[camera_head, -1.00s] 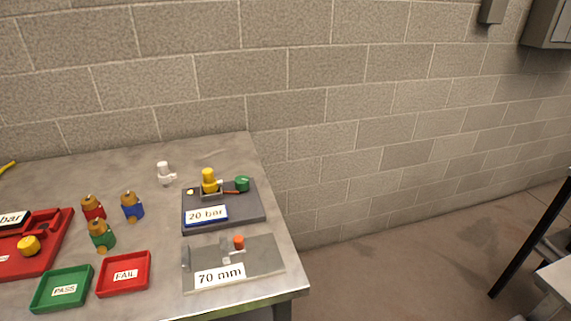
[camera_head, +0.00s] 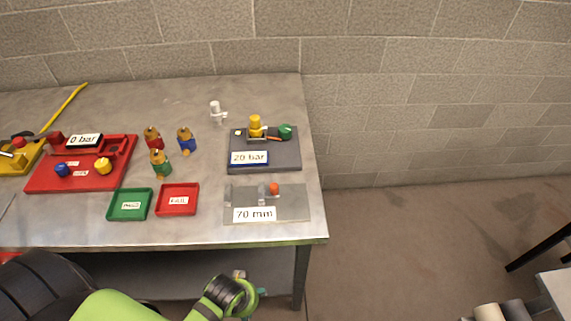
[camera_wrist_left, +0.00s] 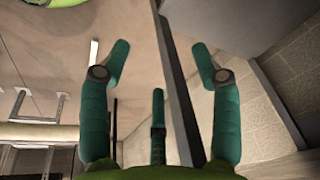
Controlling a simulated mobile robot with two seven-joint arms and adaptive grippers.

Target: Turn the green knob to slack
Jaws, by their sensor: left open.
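The green knob (camera_head: 286,131) is at the right end of the fixture on a dark grey board (camera_head: 284,160) labelled "20 bar", on the table's right side. A yellow-topped part (camera_head: 255,125) stands left of it, with a thin orange piece between them. My left arm enters the head view at the lower left. Its wrist is below the table's front edge, well apart from the knob, and the fingers are mostly hidden. In the left wrist view my left gripper (camera_wrist_left: 160,62) is open and empty, with its teal fingers spread. My right gripper is not in view.
The metal table (camera_head: 215,235) also holds a "70 mm" plate (camera_head: 294,205), green (camera_head: 115,208) and red (camera_head: 163,209) trays, several brass-topped parts, a white fitting (camera_head: 215,112) and a red "0 bar" board (camera_head: 118,168). A block wall is behind.

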